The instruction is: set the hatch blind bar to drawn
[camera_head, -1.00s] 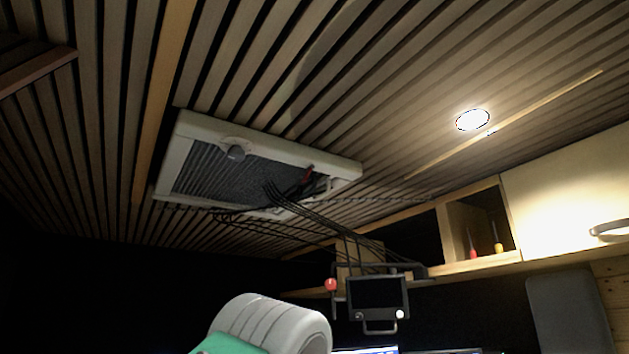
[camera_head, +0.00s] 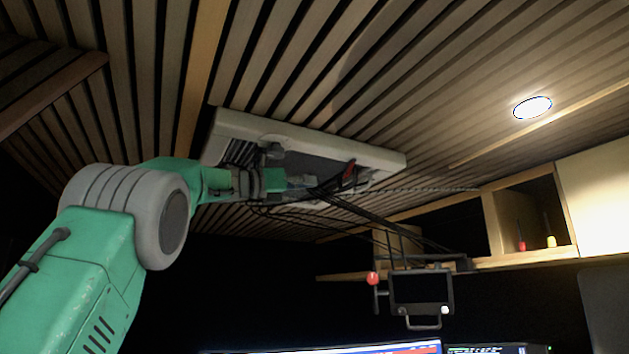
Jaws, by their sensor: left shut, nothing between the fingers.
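The roof hatch has a pale frame (camera_head: 350,148) set in the slatted ceiling, left of centre. Grey blind material (camera_head: 310,163) spans part of its opening. A dark knob-like part (camera_head: 272,152) sits at the frame's upper edge, and a red part (camera_head: 349,170) shows towards the right end. My left gripper (camera_head: 303,183) is shut and empty, in front of the opening's lower middle. It hides part of the blind and the lower frame edge. I cannot pick out the blind bar clearly, nor tell whether the gripper touches it. My right gripper is not in view.
An open wooden shelf (camera_head: 530,255) and a pale cupboard (camera_head: 600,205) are at right. A lit lamp (camera_head: 532,107) is in the ceiling.

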